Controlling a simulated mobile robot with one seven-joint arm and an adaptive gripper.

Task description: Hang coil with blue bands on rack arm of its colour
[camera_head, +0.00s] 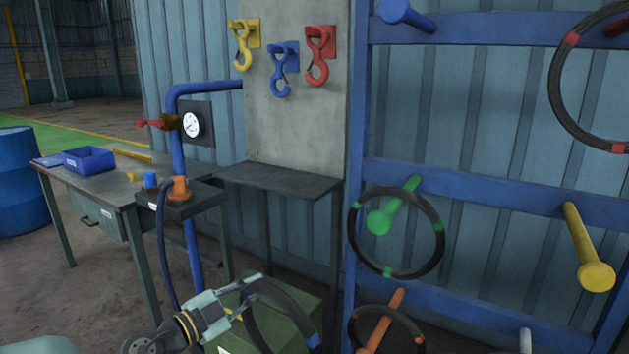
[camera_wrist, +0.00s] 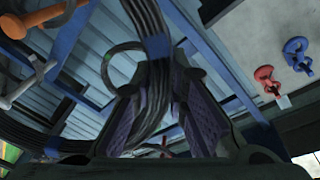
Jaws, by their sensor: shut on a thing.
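My gripper (camera_head: 252,293) is at the lower middle of the head view, shut on a black coil (camera_head: 272,333). One blue band (camera_head: 313,341) shows on the coil, whose lower part is cut off by the frame. In the wrist view the coil (camera_wrist: 145,115) passes between the fingers of my gripper (camera_wrist: 162,75), with a blue band (camera_wrist: 155,45) close by. The blue rack arm (camera_head: 405,14) is at the top of the rack's left side and looks empty. My gripper is well below and left of it.
The blue rack (camera_head: 480,190) also has a green arm (camera_head: 395,205) with a green-banded coil (camera_head: 443,240), an orange arm (camera_head: 380,320) with a coil, and an empty yellow arm (camera_head: 588,250). A red-banded coil (camera_head: 556,85) hangs upper right. A narrow dark shelf (camera_head: 280,181) stands left of the rack.

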